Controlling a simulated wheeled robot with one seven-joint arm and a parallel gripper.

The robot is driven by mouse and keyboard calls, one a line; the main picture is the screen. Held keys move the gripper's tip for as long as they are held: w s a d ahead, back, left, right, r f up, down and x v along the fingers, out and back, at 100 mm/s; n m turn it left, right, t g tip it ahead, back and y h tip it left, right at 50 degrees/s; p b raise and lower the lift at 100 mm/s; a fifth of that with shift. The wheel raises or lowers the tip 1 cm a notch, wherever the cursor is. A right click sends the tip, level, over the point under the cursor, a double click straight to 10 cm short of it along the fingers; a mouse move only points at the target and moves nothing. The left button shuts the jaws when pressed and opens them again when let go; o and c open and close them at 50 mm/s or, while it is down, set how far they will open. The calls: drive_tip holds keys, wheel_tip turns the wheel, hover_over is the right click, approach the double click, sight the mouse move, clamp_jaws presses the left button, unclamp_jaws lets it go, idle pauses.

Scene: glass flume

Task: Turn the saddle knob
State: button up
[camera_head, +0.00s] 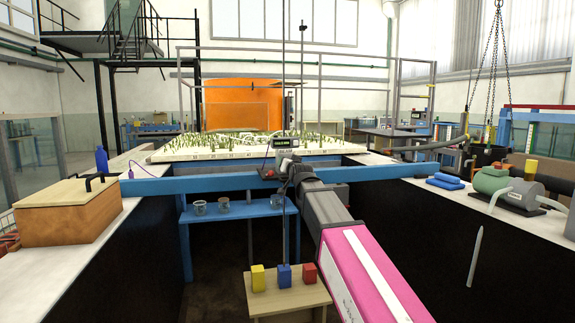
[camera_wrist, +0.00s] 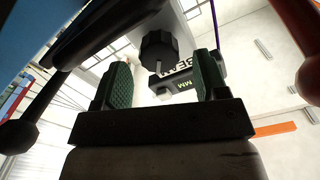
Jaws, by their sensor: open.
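The black fluted saddle knob (camera_wrist: 158,50) shows in the wrist view under a grey body, between my two green finger pads in the picture. Gaps show on both sides of it, and how deep it sits between the pads is unclear. My gripper (camera_wrist: 163,78) is open and empty. In the head view my gripper (camera_head: 289,174) is at the blue beam (camera_head: 215,183), just below the grey saddle with its digital readout (camera_head: 286,143). The knob cannot be made out there.
A dark ball-ended lever (camera_wrist: 22,133) is at left in the wrist view, and a reddish one (camera_wrist: 309,80) at right. A thin vertical rod (camera_head: 284,60) rises at the saddle. A wooden box (camera_head: 70,212) stands left; a pump (camera_head: 521,197) stands right.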

drive_tip(key=shift+x, duration=1.5)
drive_tip(key=c, duration=0.9)
drive_tip(key=shift+c, duration=0.2)
drive_tip(key=o, duration=0.9)
drive_tip(key=shift+o, duration=0.2)
drive_tip(key=shift+s, duration=0.15)
